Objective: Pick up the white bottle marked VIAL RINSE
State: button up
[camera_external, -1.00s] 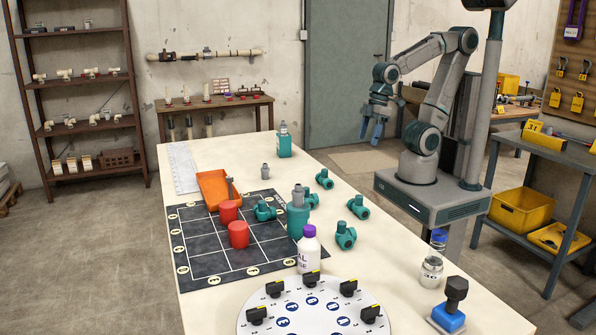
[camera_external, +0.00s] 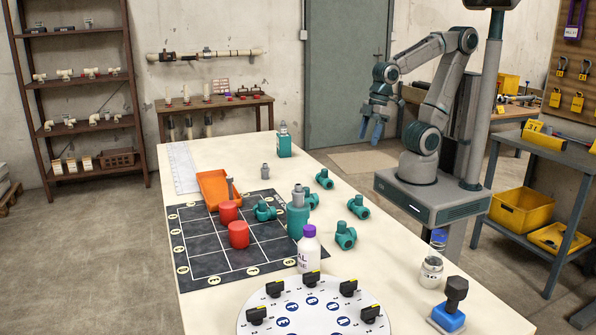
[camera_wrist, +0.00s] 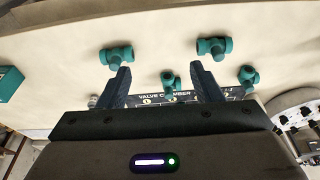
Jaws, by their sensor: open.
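The white bottle (camera_external: 308,254) with a purple cap stands upright at the near edge of the dark grid mat, just behind the round white dial board. Only part of its label shows, and I cannot read all of it. My gripper (camera_external: 377,128) hangs high at the far right side of the table, well away from the bottle, fingers pointing down. In the wrist view my gripper (camera_wrist: 163,85) has its two dark fingers spread apart with nothing between them. I cannot make out the bottle in the wrist view.
A teal bottle (camera_external: 298,219) stands close behind the white bottle. Green valve fittings (camera_external: 345,236) lie to its right. Red cylinders (camera_external: 239,235) and an orange tray (camera_external: 213,191) are on the left. The dial board (camera_external: 314,312) with black knobs is in front. A clear blue-capped bottle (camera_external: 431,270) stands right.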

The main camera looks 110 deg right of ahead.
jog(key=shift+o, duration=1)
jog(key=w+a+r+n+p, duration=0.1)
jog(key=w+a+r+n, duration=0.15)
jog(key=w, duration=0.35)
jog(key=w+a+r+n+p, duration=0.1)
jog(key=w+r+n, duration=0.1)
jog(key=w+r, duration=0.25)
jog(key=n+g+p, duration=0.3)
jog(key=n+p, duration=0.2)
jog(key=n, duration=1)
send_over(310, 240)
jog(key=s+d, duration=0.1)
jog(key=shift+m, duration=0.25)
jog(key=f, duration=0.6)
jog(key=shift+s+d+f, duration=0.1)
jog(key=shift+d+f, duration=0.1)
jog(key=shift+f, duration=0.15)
notch_tip(310, 240, down, 8)
jog(key=shift+r, duration=0.15)
jog(key=shift+w+f+p, duration=0.2)
jog(key=shift+f+p, duration=0.35)
jog(key=shift+f, duration=0.8)
jog(key=shift+w+f+p, duration=0.15)
jog(key=shift+f+p, duration=0.35)
jog(key=shift+f, duration=0.85)
